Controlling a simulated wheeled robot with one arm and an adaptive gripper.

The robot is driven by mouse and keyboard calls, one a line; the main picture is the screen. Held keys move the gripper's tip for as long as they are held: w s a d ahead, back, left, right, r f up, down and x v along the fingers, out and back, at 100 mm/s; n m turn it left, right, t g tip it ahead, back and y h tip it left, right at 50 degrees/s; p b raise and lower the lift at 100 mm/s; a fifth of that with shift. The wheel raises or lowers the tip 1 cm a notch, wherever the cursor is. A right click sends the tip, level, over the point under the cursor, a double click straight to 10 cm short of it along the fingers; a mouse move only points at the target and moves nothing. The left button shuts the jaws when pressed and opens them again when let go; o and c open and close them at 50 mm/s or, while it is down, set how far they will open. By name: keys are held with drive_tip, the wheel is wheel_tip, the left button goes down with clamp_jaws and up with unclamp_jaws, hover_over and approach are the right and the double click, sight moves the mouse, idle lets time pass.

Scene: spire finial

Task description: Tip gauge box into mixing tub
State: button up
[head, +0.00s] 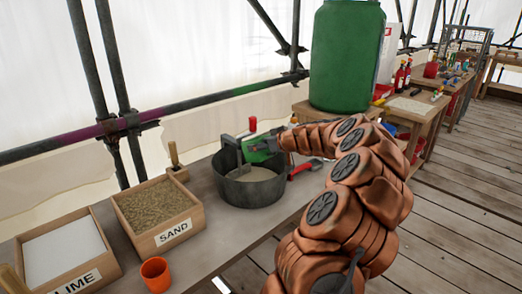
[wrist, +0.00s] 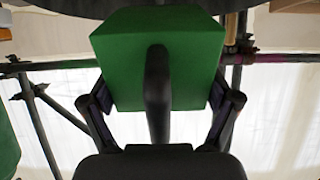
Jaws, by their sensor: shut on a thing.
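The green gauge box (head: 258,150) is above the dark grey mixing tub (head: 252,192), inside its rim line in the head view. My gripper (head: 277,146) is shut on the box, coming in from the right. In the wrist view my gripper (wrist: 160,108) has a finger at each side of the green gauge box (wrist: 190,65), with a dark bar-like handle down its middle. The box looks tilted. Its opening and contents are hidden from me. Pale material shows in the bottom of the tub.
A sand box (head: 160,212) and a lime box (head: 68,255) stand left of the tub, with an orange cup (head: 155,273) in front. A large green barrel (head: 347,55) stands behind right. A red-handled tool (head: 305,168) lies right of the tub.

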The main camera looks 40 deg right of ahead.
drive_tip(key=shift+f+t+b, duration=0.2)
drive_tip(key=shift+t+b, duration=0.1)
drive_tip(key=shift+b, duration=0.35)
drive_tip(key=t+b, duration=0.1)
drive_tip(key=b, duration=0.6)
drive_tip(key=r+t+b, duration=0.1)
drive_tip(key=t+b, duration=0.1)
drive_tip(key=b, duration=0.5)
drive_tip(key=shift+b, duration=0.35)
drive_tip(key=shift+r+t+b, duration=0.45)
drive_tip(key=shift+t+b, duration=0.35)
drive_tip(key=shift+b, duration=1.2)
